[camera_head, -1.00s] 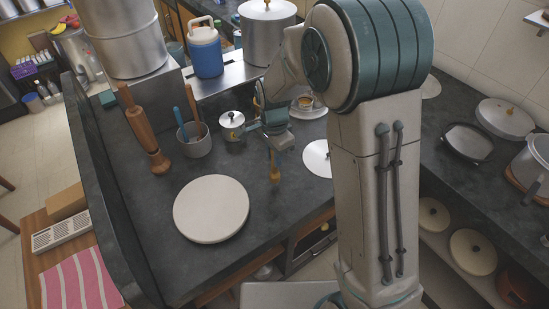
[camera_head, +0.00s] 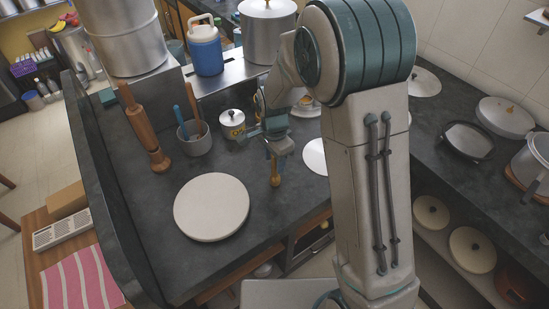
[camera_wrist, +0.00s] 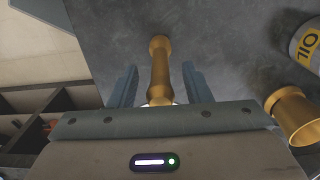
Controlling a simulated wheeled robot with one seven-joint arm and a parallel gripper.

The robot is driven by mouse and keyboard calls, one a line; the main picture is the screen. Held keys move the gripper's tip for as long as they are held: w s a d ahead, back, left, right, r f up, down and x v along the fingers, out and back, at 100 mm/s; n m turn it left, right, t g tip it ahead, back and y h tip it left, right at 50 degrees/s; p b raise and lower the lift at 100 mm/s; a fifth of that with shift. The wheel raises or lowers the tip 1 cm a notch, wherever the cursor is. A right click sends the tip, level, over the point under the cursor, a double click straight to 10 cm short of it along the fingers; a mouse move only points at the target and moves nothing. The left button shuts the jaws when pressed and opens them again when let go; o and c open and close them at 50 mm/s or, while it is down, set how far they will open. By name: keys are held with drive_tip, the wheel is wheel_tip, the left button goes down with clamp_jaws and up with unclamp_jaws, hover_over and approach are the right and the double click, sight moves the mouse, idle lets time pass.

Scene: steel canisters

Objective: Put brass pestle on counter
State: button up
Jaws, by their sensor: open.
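The brass pestle (camera_head: 276,178) is upright at the counter (camera_head: 265,215), its lower end at or very near the surface. It also shows in the wrist view (camera_wrist: 160,72), lying lengthwise between my two fingers. My gripper (camera_head: 276,158) is over the pestle's upper part in the head view. In the wrist view my gripper (camera_wrist: 159,78) is open, with a finger on each side of the pestle and a visible gap to each. The pestle's top end is partly hidden by the gripper's body.
A brass vessel (camera_wrist: 293,115) and an oil canister (camera_wrist: 307,42) are close on the right in the wrist view. A round white board (camera_head: 211,207), a utensil pot (camera_head: 195,140) and a wooden rolling pin (camera_head: 143,125) stand to the left. Bare counter lies between board and pestle.

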wheel_tip(320, 180, up, 12)
drive_tip(key=shift+r+b, duration=0.2)
drive_tip(key=shift+b, duration=0.2)
drive_tip(key=s+d+r+n+t, duration=0.1)
drive_tip(key=s+d+r+n, duration=0.1)
drive_tip(key=s+d+n, duration=0.3)
drive_tip(key=s+d+r+n+t, duration=0.2)
drive_tip(key=s+d+n, duration=0.4)
drive_tip(key=s, duration=0.8)
drive_tip(key=d, duration=0.3)
drive_tip(key=shift+s+r, duration=0.2)
drive_tip(key=shift+r, duration=0.05)
